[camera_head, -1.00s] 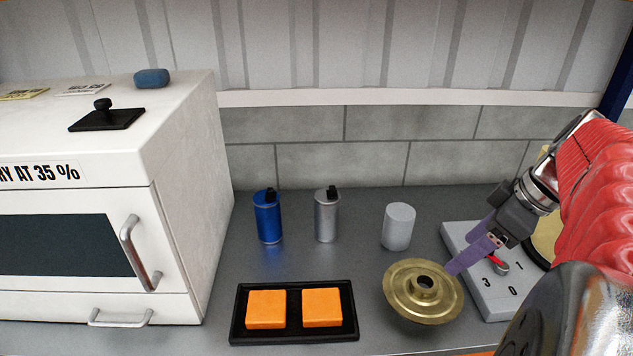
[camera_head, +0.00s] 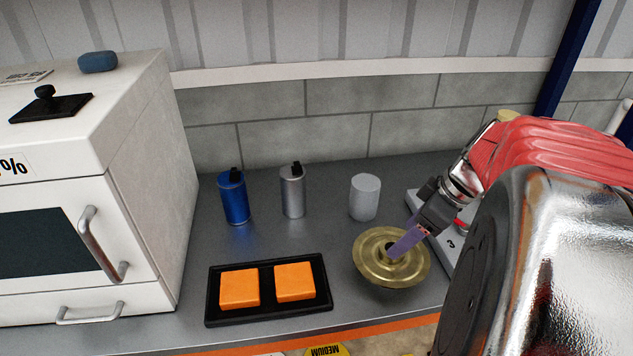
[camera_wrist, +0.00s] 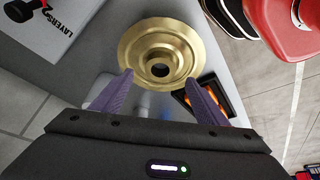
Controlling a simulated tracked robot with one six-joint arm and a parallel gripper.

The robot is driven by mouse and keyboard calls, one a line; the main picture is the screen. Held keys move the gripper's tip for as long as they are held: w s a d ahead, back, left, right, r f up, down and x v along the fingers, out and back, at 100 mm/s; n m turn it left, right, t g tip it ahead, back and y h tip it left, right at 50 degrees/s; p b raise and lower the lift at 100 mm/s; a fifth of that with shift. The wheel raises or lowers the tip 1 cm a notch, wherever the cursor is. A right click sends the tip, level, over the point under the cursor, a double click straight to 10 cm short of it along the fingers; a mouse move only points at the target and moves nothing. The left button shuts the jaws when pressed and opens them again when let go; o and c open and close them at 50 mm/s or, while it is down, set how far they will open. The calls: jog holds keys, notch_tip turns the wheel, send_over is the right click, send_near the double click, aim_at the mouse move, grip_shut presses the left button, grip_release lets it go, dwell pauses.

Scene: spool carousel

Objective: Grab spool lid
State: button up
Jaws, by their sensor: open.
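The spool lid is a round brass-coloured disc (camera_head: 376,264) with a raised centre hub and a dark hole. It sits at the right part of the grey bench, near the front edge. In the wrist view the lid (camera_wrist: 160,82) lies ahead of the fingertips, its hub roughly midway between them. My gripper (camera_head: 394,252) has purple fingers and reaches over the lid from the right. In the wrist view my gripper (camera_wrist: 158,82) has its two fingers spread wide with nothing between them. Whether a finger touches the lid cannot be told.
A black tray (camera_head: 213,314) with two orange blocks stands left of the lid. A white cylinder (camera_head: 364,197), a silver can (camera_head: 292,192) and a blue can (camera_head: 234,197) stand behind. A grey panel (camera_head: 414,202) is partly hidden behind my arm. A white oven (camera_head: 130,140) is at left.

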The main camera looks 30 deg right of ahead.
jog(key=shift+x, duration=2.6)
jog(key=shift+s+d, duration=0.1)
jog(key=shift+c, duration=0.2)
jog(key=c, duration=1.6)
jog(key=shift+o, duration=0.2)
notch_tip(320, 180, up, 10)
